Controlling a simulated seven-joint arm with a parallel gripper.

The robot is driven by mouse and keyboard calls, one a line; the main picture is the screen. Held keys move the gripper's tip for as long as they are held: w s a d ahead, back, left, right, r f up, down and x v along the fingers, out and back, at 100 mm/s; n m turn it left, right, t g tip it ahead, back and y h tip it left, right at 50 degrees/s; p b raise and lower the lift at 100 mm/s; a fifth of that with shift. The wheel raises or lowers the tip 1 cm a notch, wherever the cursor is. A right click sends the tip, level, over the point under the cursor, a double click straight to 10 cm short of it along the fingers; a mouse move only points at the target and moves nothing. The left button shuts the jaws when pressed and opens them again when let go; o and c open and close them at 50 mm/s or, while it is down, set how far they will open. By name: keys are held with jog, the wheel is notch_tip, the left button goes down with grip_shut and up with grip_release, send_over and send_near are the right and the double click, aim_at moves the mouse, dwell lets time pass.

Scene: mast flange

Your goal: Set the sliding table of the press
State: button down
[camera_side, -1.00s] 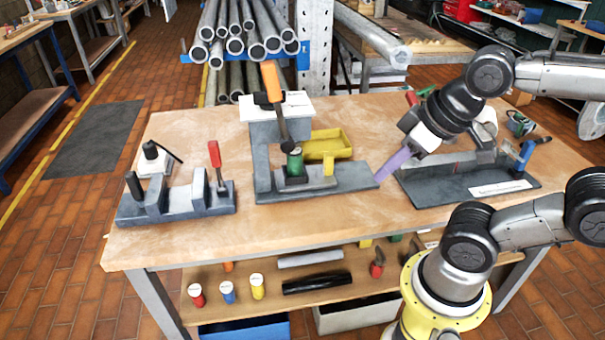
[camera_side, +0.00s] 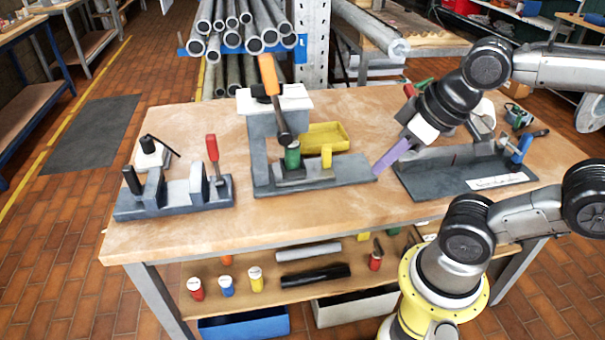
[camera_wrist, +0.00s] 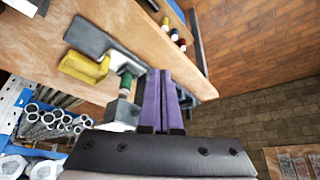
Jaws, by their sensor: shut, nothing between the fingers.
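The press (camera_side: 262,150) stands in the middle of the bench, with a grey base, a column and a raised lever with an orange handle (camera_side: 267,75). A green cylinder (camera_side: 292,156) on a dark block sits under the lever. A yellow upright tab (camera_side: 326,156) stands to its right on the base. Which part is the sliding table is not clear. My gripper (camera_side: 378,172) has purple fingers, shut and empty, angled down close to the base's right end; contact cannot be told. In the wrist view the fingers (camera_wrist: 160,85) appear beside the green cylinder (camera_wrist: 125,84).
A yellow bin (camera_side: 325,136) stands behind the press base. A grey vise-like fixture (camera_side: 175,200) with a red handle is at left. A dark angled fixture (camera_side: 455,175) is at right, close to my gripper. The bench front (camera_side: 300,225) is clear.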

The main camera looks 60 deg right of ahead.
aim_at(324, 147)
jog(key=c, duration=1.4)
grip_release()
jog(key=shift+o, duration=1.2)
jog(key=shift+w+a+f, duration=0.1)
jog(key=shift+w+a, duration=0.15)
jog(key=shift+w, duration=0.1)
jog(key=o, duration=0.5)
jog(key=shift+m+t+y, duration=0.5)
jog(key=shift+t+y, duration=0.3)
jog(key=shift+y, duration=0.1)
jog(key=w+a, duration=0.1)
jog(key=w, duration=0.1)
jog(key=w+a+f, duration=0.1)
jog(key=w, duration=0.1)
jog(key=w+a+f, duration=0.1)
jog(key=w, duration=0.1)
jog(key=shift+w+a, duration=0.15)
jog(key=shift+w, duration=0.25)
jog(key=w+f+m+t, duration=0.2)
jog(key=w+f+m, duration=0.15)
jog(key=w, duration=0.35)
jog(key=d+f+m+h, duration=0.55)
jog(key=d+h, duration=0.55)
jog(key=d, duration=0.3)
jog(key=shift+n, duration=0.5)
jog(key=x, duration=1.3)
jog(key=shift+s+d+f, duration=0.2)
jog(key=shift+d+f, duration=0.05)
grip_shut()
